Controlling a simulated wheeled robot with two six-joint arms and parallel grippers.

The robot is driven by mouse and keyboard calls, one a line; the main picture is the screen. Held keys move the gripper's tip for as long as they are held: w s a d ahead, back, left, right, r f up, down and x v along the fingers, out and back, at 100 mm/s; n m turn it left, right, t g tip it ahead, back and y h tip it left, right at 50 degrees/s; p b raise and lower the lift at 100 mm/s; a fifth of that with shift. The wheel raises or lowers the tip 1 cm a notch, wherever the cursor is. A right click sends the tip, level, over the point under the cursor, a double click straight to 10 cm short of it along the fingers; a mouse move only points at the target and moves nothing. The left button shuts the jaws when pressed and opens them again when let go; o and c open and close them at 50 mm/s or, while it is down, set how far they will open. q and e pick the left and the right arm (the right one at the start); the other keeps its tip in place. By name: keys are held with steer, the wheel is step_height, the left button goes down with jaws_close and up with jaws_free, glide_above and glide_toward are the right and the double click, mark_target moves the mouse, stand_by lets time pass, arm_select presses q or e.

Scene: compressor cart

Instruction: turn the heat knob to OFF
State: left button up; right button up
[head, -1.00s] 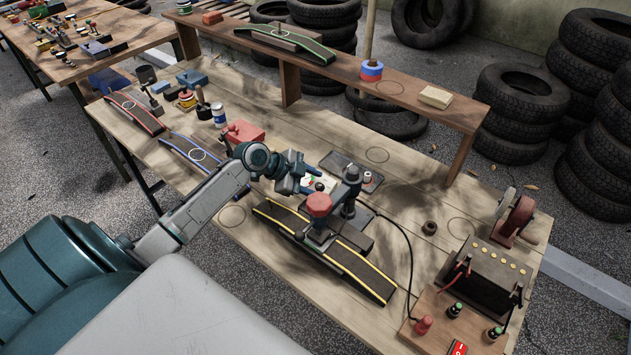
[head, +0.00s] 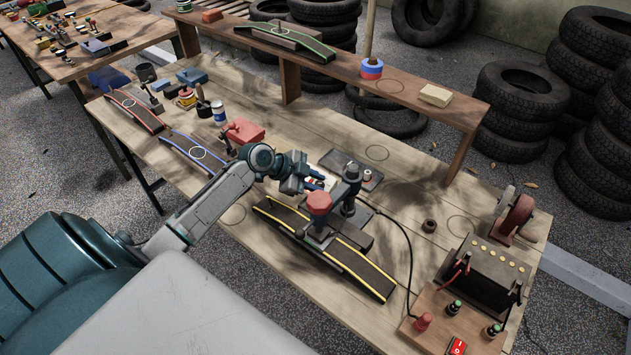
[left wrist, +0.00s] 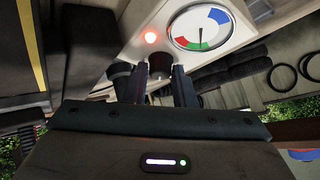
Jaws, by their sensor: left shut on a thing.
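The heat knob (left wrist: 159,66) is a dark round knob on a pale panel (left wrist: 128,48) in the left wrist view. My left gripper (left wrist: 161,78) is shut on it, one finger on each side. Its marks and pointer are hidden. Beside it a red lamp (left wrist: 151,37) glows. A round gauge (left wrist: 202,28) has blue, green and red sectors, and its needle lies toward the green. In the head view my left gripper (head: 318,185) is at the controller beside the press, and covers most of the panel and the knob. My right gripper is not in view.
A press with a red octagonal top (head: 318,203) stands close in front of the gripper, over a yellow-edged dark strip (head: 362,270). A black cable (head: 409,250) runs right to a battery board with a red switch (head: 456,345). A shelf (head: 420,102) crosses the back.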

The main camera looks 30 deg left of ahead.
arm_select(q)
steer(key=n, duration=0.1)
steer(key=n+t+p, duration=0.1)
steer(key=n, duration=0.1)
steer(key=shift+s+d+r+t+y, duration=0.1)
steer(key=shift+t+y, duration=0.2)
steer(key=shift+y, duration=0.1)
steer(key=shift+r+n+t+y+p, duration=0.1)
steer(key=shift+n+t+y+p, duration=0.3)
steer(key=shift+n+p, duration=0.55)
steer(key=n+y+p, duration=0.1)
steer(key=n+p, duration=0.2)
steer(key=p, duration=0.1)
steer(key=n+t+y+p, duration=0.1)
steer(key=n+y+p, duration=0.1)
steer(key=n+p, duration=0.1)
steer(key=shift+d+n+t+p, duration=0.15)
steer(key=shift+n+t+p, duration=0.2)
steer(key=shift+n, duration=0.2)
steer(key=shift+n+y+p, duration=0.4)
steer(key=shift+n+p, duration=0.1)
steer(key=shift+p, duration=0.1)
steer(key=shift+f, duration=0.2)
